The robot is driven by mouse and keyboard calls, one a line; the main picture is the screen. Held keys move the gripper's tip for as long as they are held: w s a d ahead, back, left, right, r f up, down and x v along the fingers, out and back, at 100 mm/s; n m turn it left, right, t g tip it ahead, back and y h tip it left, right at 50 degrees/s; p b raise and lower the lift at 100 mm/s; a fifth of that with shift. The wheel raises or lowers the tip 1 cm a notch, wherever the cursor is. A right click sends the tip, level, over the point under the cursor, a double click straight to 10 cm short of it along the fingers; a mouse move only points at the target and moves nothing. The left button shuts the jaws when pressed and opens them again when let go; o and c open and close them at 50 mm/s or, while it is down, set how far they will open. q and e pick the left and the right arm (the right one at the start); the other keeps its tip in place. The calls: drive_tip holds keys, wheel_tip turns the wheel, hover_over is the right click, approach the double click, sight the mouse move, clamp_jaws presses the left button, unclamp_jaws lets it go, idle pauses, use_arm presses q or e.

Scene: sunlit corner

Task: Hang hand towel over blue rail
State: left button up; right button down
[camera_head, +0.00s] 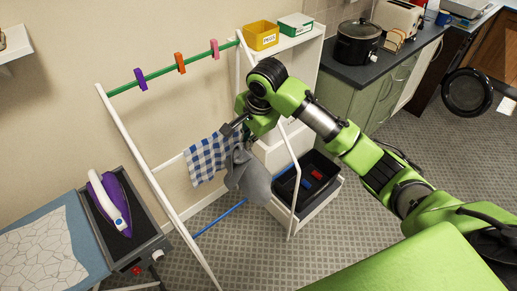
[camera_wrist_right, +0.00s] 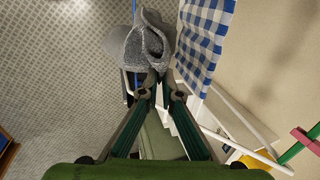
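The grey hand towel (camera_head: 249,176) hangs bunched below my right gripper (camera_head: 238,130), clear of the floor. In the right wrist view, the fingers of my right gripper (camera_wrist_right: 160,80) are shut on a gathered edge of the towel (camera_wrist_right: 128,48). The blue rail (camera_head: 220,217) runs low across the white drying rack, below and behind the towel. A short stretch of the rail (camera_wrist_right: 135,12) shows in the wrist view, partly hidden by the towel. The towel appears to be above the rail; contact cannot be told. My left gripper is not in view.
A blue-checked cloth (camera_head: 205,160) hangs on the rack's middle white rail, close beside the grey towel. The green top rail (camera_head: 160,73) carries several clothespins. A dark bin (camera_head: 308,180) stands right of the rack, an iron (camera_head: 112,205) left of it.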

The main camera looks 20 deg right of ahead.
drive_tip(key=w+a, duration=0.3)
drive_tip(key=w, duration=0.4)
wheel_tip(320, 180, down, 22)
drive_tip(key=r+b, duration=0.1)
drive_tip(key=b, duration=0.9)
drive_tip(key=s+d+f+t+y+p, duration=0.1)
drive_tip(key=s+d+f+t, duration=0.1)
drive_tip(key=s, duration=0.4)
drive_tip(key=s+d+f+t+p, duration=0.1)
drive_tip(key=s+d+f, duration=0.2)
drive_tip(key=s, duration=0.3)
wheel_tip(320, 180, down, 10)
drive_tip(key=s+t+y+b, duration=0.1)
drive_tip(key=s+t+b, duration=0.1)
drive_tip(key=b, duration=0.8)
drive_tip(key=shift+d+r+t+b, duration=0.2)
drive_tip(key=shift+d+t+b, duration=0.15)
drive_tip(key=shift+t, duration=0.45)
